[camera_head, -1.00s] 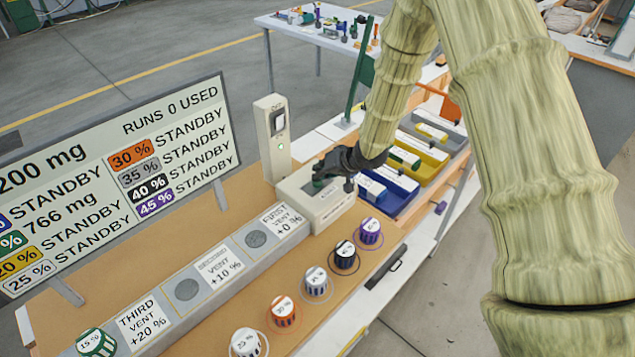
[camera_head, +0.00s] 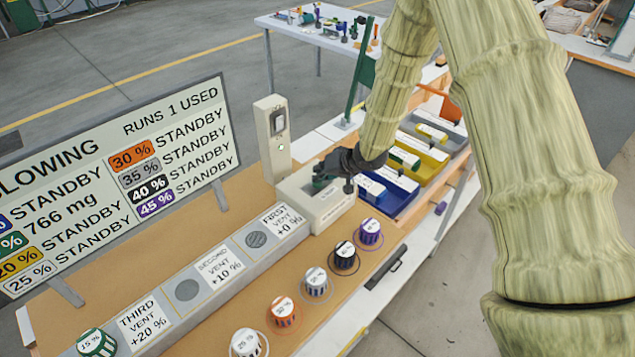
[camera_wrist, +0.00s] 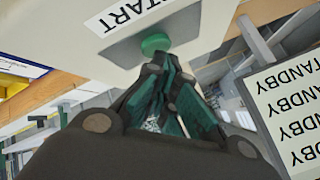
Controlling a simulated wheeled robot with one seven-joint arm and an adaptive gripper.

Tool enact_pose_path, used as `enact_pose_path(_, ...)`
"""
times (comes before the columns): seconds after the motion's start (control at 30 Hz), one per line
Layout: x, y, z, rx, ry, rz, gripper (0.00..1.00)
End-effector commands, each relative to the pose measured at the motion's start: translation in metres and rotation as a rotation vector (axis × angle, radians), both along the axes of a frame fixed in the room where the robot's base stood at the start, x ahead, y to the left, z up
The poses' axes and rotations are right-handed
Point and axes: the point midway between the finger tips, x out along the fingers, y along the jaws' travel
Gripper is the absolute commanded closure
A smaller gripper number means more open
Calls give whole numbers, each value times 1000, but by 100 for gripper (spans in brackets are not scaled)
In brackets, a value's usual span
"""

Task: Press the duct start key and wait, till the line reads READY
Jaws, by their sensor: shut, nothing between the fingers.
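The start key is a round green button (camera_wrist: 155,42) on a pale box, beside a label ending in "TART" (camera_wrist: 128,12) in the wrist view. My gripper (camera_wrist: 172,65) is shut and empty, its tips at the button; whether they touch it I cannot tell. In the head view my gripper (camera_head: 325,178) is over the pale box (camera_head: 322,208) and hides the key. The display board (camera_head: 110,185) shows text ending in "LOWING", "RUNS 1 USED", 766 mg on the green line and STANDBY on the others that I can read.
Several striped caps with percent labels, such as the orange one (camera_head: 284,311), stand along the bench. A green cap (camera_head: 96,343) sits at the third vent. A switch post (camera_head: 272,135) stands behind the box. Blue, yellow and grey bins (camera_head: 388,197) lie to the right.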

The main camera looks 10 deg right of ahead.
Motion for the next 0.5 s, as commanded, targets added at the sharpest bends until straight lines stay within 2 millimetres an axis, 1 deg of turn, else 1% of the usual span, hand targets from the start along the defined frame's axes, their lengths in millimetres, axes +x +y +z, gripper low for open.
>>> enact_pose_path(0.3,0,-1,15,-1,0,-1,100)
enact_pose_path(0.5,0,-1,15,-1,0,-1,100)
